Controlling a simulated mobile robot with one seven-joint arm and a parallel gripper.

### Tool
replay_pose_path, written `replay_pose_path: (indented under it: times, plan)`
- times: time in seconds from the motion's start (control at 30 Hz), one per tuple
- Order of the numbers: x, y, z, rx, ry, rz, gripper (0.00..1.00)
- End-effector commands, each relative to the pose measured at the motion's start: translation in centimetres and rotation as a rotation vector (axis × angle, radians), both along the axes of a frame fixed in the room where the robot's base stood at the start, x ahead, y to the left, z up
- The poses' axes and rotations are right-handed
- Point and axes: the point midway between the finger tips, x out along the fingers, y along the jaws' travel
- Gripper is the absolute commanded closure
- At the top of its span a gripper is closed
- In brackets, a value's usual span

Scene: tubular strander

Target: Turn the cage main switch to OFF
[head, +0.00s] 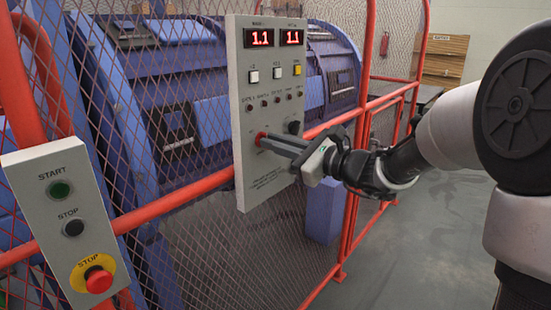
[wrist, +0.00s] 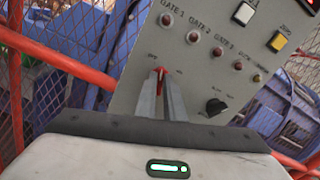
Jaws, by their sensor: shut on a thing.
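The grey control panel (head: 243,95) hangs on the red-framed mesh fence. Low on it is a red rotary switch (head: 260,137), which I take to be the cage main switch. It also shows in the wrist view (wrist: 160,70), with small lettering beside it that I cannot read. My gripper (head: 268,141) reaches in from the right, and its fingers are shut on the red switch. In the wrist view my gripper (wrist: 161,84) has a finger on either side of the knob and hides part of it. The handle looks close to upright there.
A black knob (wrist: 215,107) sits right of the red switch. Gate lamps (wrist: 193,37) and push buttons (head: 277,73) are above, under red displays (head: 275,38). A START/STOP box (head: 62,215) with a red stop button (head: 98,280) is at left. Floor (head: 420,260) is clear at right.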

Motion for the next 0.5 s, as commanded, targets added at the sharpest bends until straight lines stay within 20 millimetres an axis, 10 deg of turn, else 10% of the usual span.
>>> replay_pose_path:
  times: [0.5]
  plan:
    - [-0.16,0.13,-0.58,-0.228,-0.292,0.001,1.0]
